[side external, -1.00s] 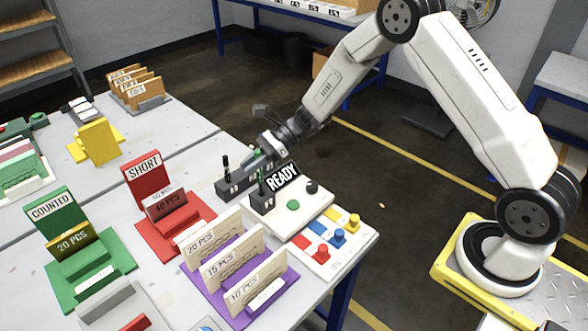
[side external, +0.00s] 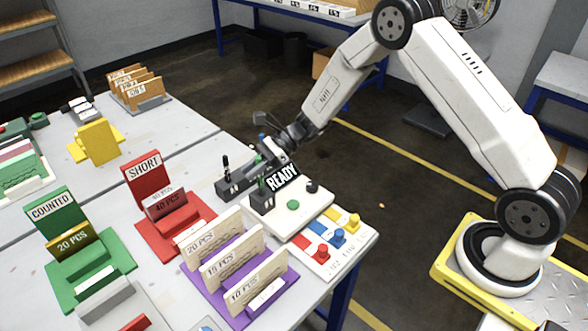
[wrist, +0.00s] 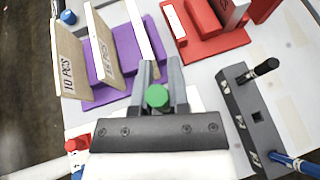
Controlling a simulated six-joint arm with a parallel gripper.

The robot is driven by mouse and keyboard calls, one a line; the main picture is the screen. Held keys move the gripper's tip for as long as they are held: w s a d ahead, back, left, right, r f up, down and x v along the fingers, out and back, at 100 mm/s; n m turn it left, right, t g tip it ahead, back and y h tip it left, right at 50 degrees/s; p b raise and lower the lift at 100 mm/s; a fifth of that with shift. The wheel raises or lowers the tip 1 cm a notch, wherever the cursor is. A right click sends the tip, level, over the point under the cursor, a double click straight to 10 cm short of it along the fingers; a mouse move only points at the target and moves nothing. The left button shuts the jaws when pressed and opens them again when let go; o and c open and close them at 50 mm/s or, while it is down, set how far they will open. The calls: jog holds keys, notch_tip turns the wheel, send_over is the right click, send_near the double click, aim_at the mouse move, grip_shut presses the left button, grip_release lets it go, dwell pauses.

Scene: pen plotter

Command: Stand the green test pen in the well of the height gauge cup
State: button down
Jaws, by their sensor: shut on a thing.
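The green test pen (wrist: 157,96) shows end-on as a green disc between the two grey fingers of my gripper (wrist: 161,82) in the wrist view. My gripper is shut on it. In the side external view, my gripper (side external: 263,174) is low over a small dark block (side external: 262,204) in front of the READY sign. This block looks like the height gauge cup. The pen looks roughly upright there. My gripper hides the cup and its well in the wrist view, so I cannot tell whether the pen's lower end is inside.
A dark pen rack (wrist: 240,105) holds a black pen (wrist: 266,67) and a blue pen (wrist: 294,164), with an empty square hole between them. The READY sign (side external: 283,177) stands close to my gripper. A purple card stand (wrist: 128,50) and a red stand (wrist: 208,38) are nearby.

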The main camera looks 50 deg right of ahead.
jog(key=shift+f, duration=1.2)
jog(key=c, duration=0.5)
grip_release()
jog(key=shift+c, duration=0.2)
jog(key=shift+d, duration=0.1)
jog(key=v, duration=0.7)
jog(key=shift+d, duration=0.25)
jog(key=shift+s+r, duration=0.15)
